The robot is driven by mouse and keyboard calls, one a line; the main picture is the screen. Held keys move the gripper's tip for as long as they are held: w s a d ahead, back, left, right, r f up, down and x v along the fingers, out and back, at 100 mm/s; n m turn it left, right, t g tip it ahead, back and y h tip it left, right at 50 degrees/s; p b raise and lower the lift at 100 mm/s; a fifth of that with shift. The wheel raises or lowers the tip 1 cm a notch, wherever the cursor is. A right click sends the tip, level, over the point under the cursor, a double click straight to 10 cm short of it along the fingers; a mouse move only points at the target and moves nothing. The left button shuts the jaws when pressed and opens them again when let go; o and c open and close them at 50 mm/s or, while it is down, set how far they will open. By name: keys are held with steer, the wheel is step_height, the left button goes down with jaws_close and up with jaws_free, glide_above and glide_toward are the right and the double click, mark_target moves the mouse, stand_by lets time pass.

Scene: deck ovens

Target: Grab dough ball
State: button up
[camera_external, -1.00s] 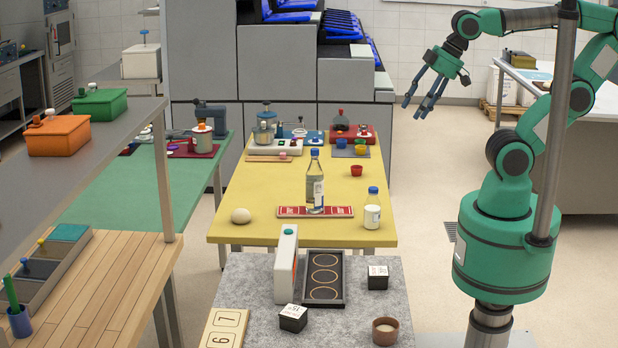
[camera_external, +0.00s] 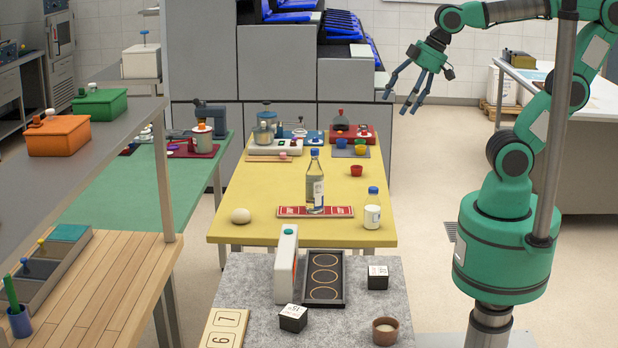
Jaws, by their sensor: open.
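The dough ball (camera_external: 241,216) is a round, cream-coloured lump. It sits on the yellow table (camera_external: 245,186) near the front left corner.
A clear bottle with a blue cap (camera_external: 315,182) stands on a red mat (camera_external: 285,211), right of the dough ball. A white bottle (camera_external: 372,209) stands near the table's right edge. The grey table (camera_external: 250,285) in front holds a white upright box (camera_external: 286,262) and a black tray (camera_external: 341,290).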

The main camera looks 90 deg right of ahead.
steer(key=w+d+f, duration=0.2)
steer(key=w+d, duration=0.1)
steer(key=w, duration=0.6)
steer(key=w+d+f+n+g+b, duration=0.1)
steer(key=w+d+f, duration=0.1)
steer(key=w, duration=0.7)
steer(key=w+d+f, duration=0.2)
steer(key=w+d, duration=0.1)
steer(key=w, duration=0.7)
steer(key=w+d+f, duration=0.7)
steer(key=w+f, duration=0.3)
steer(key=f, duration=0.3)
steer(key=w+d+f+n+g+b, duration=0.1)
steer(key=w+d+f, duration=0.6)
steer(key=w+f, duration=0.3)
step_height(320, 180, down, 3)
steer(key=shift+d+f+y, duration=0.2)
steer(key=shift+y, duration=0.1)
steer(key=shift+w+f, duration=0.1)
steer(key=b, duration=0.1)
glide_above(241, 215)
steer(key=s+d, duration=0.1)
steer(key=d, duration=0.2)
steer(key=shift+s+a+f, duration=0.1)
steer(key=shift+f, duration=3.95)
steer(key=shift+f, duration=0.1)
